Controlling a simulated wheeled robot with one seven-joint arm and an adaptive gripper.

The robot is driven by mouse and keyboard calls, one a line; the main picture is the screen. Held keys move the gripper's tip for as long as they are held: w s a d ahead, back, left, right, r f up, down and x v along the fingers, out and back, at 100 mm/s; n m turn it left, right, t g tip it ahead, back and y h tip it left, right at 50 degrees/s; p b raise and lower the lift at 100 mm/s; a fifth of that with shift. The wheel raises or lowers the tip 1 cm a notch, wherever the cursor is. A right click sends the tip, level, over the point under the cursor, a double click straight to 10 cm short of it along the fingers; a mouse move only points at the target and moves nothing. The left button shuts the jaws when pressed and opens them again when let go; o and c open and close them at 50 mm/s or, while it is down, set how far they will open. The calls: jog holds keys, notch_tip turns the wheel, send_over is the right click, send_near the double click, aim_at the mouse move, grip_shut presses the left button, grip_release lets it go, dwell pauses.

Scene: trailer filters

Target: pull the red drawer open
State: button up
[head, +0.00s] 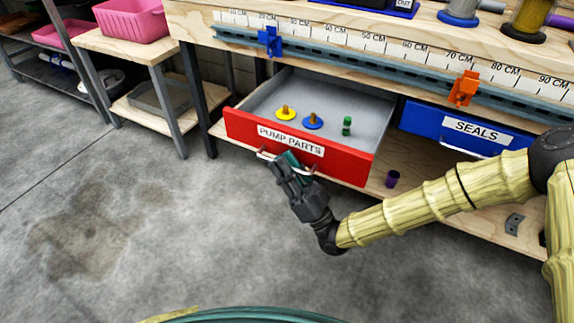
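The red drawer (345,162), labelled "PUMP PARTS", stands well out from under the workbench, and its grey inside shows. A yellow disc (285,114) and a blue disc (312,121), each with a knob, and a green cylinder (347,126) are in it. A pale bar handle (313,169) runs along its front below the label. My gripper (284,162) is at the drawer front, its fingers overlapping the handle. Whether they are closed around the bar is too small to tell.
A blue drawer (433,122), labelled "SEALS", is to the right. A purple cup (392,178) and a grey bracket (514,223) lie on the lower shelf (460,209). A wooden side table (140,46) stands left. The concrete floor (170,240) in front is clear.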

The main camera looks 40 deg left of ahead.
jog(key=shift+t, duration=0.3)
jog(key=v, duration=1.2)
